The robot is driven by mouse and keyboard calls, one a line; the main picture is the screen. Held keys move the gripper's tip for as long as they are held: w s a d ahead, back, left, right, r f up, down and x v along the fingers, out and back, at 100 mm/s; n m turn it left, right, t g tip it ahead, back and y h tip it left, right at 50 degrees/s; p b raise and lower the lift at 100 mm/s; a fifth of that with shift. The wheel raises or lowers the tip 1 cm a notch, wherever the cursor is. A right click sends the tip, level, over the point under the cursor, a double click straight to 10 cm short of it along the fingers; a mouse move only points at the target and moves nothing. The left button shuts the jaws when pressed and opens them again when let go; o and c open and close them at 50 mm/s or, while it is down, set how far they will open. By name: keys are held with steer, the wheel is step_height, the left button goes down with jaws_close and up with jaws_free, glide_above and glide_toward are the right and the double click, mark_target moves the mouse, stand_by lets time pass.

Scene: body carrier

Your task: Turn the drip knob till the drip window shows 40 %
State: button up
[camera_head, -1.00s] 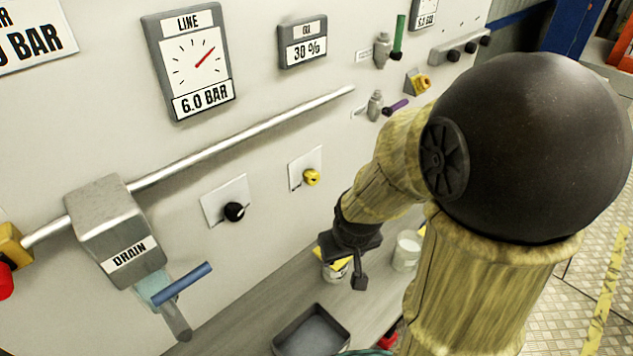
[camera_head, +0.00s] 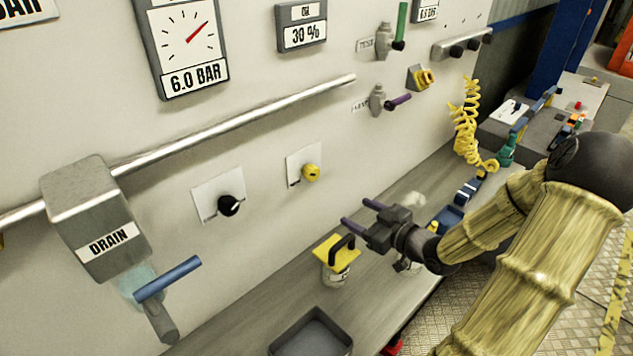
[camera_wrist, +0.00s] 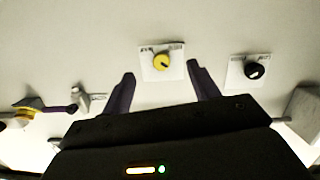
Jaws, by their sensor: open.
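A small window (camera_head: 302,35) on the panel reads 30 %; its short label is hard to read. Below it are a yellow knob (camera_head: 311,172) and a black knob (camera_head: 229,205), each on a white plate. I cannot read which is the drip knob. My gripper (camera_head: 357,214) is open and empty, its two dark purple fingers pointing at the panel, below and right of the yellow knob and apart from it. In the wrist view, the yellow knob (camera_wrist: 162,62) appears between the fingertips (camera_wrist: 160,74), with the black knob (camera_wrist: 255,70) to the right.
A pipe (camera_head: 240,120) crosses the panel above the knobs. The DRAIN box (camera_head: 95,220) with a blue lever (camera_head: 168,278) is at left. A purple-handled valve (camera_head: 378,100) is at upper right. A yellow-topped can (camera_head: 335,262) and a grey tray (camera_head: 312,338) stand on the bench below.

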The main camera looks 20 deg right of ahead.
mark_target(315, 175)
steer(key=shift+s+d+r+t+y, duration=0.25)
steer(key=shift+d+r+t+y, duration=0.1)
steer(key=shift+r+t, duration=0.15)
steer(key=shift+s+d+r+t+y, duration=0.25)
steer(key=shift+r+t+y, duration=0.15)
steer(key=shift+r, duration=0.2)
steer(key=shift+a, duration=0.1)
steer(key=p+x, duration=0.4)
steer(key=x, duration=1.3)
steer(key=shift+w+f, duration=0.15)
steer(key=shift+w, duration=0.05)
steer(key=c, duration=1)
steer(key=shift+o, duration=0.2)
